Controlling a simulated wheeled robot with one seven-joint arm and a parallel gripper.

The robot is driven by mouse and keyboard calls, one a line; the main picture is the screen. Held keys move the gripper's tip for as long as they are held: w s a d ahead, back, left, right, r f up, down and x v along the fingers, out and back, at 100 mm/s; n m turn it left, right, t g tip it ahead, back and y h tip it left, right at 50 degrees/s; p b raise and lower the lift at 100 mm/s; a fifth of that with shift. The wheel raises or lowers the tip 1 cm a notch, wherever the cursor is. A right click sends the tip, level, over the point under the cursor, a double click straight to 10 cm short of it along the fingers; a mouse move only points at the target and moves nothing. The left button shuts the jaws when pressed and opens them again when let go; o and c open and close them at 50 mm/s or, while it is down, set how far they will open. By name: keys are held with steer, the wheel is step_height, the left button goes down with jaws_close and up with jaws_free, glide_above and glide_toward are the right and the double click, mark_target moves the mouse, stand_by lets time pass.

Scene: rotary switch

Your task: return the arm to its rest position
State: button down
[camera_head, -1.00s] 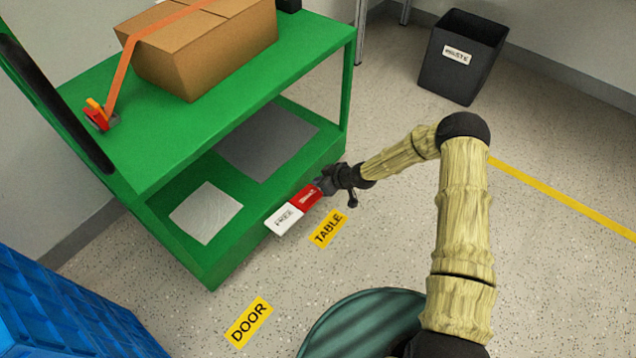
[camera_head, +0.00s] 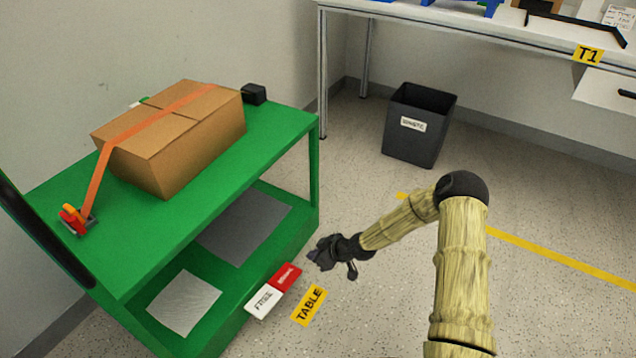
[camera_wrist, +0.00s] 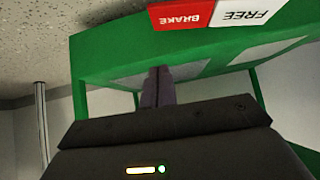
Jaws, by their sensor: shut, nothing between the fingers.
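My gripper (camera_head: 318,256) is beside the lower right edge of the green cart (camera_head: 316,190), apart from it in the head view. Its fingers (camera_wrist: 158,86) show closed together in the wrist view, with nothing between them. My arm, in a tan ribbed cover, reaches in from the lower right and bends at a black elbow. The red and white BRAKE/FREE plate (camera_head: 264,302) is on the cart's lower front edge, to the lower left of my gripper. It shows upside down at the top of the wrist view (camera_wrist: 245,14).
A strapped cardboard box (camera_head: 175,145) sits on the cart's top. A black waste bin (camera_head: 418,130) stands at the back, near a white table (camera_head: 455,18). A yellow TABLE label (camera_head: 309,305) is on the floor. Open floor lies between cart and bin.

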steer(key=s+d+r+m+h+p, duration=0.2)
steer(key=s+d+r, duration=0.15)
steer(key=r, duration=0.45)
steer(key=s+d+r+m+g+h+p, duration=0.1)
steer(key=s+d+r+h+p, duration=0.1)
steer(key=d+r, duration=0.4)
steer(key=s+d+r+m+h+p, duration=0.2)
steer(key=d+r, duration=0.2)
steer(key=r, duration=0.5)
steer(key=s+d+r+m+h+p, duration=0.1)
steer(key=s+d+r+m+p, duration=0.2)
steer(key=s+r, duration=0.55)
steer(key=s+d+r+m+h+p, duration=0.15)
steer(key=s+r+m, duration=0.25)
steer(key=s+r, duration=0.4)
step_height(320, 180, up, 38)
steer(key=w+p, duration=0.1)
steer(key=p, duration=3.6)
steer(key=shift+w+d+r+p, duration=0.2)
steer(key=shift+w+d+p, duration=0.1)
steer(key=shift+d+p, duration=0.15)
steer(key=shift+y, duration=0.25)
